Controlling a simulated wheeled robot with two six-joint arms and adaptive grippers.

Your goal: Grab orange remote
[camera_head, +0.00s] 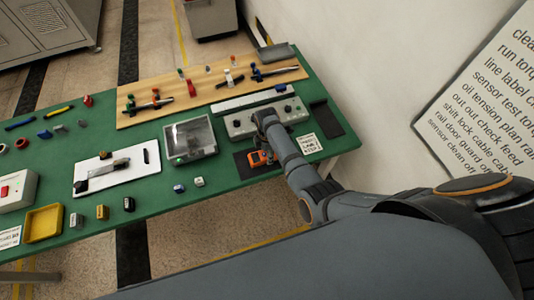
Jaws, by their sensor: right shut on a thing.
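The orange remote (258,158) is on the dark mat (243,168) near the front right of the green table. My right gripper (266,150) is at the remote and shut on it, with the arm reaching in from the right. The wrist and fingers partly cover the remote. I cannot tell whether it touches the mat or is slightly raised. My left gripper is not in view.
A grey button box (240,124) stands just behind the gripper. A clear-lidded box (189,138) is to its left, and a small label card (309,143) to its right. A wooden board (205,88) with tools lies at the back. The table's front edge is close.

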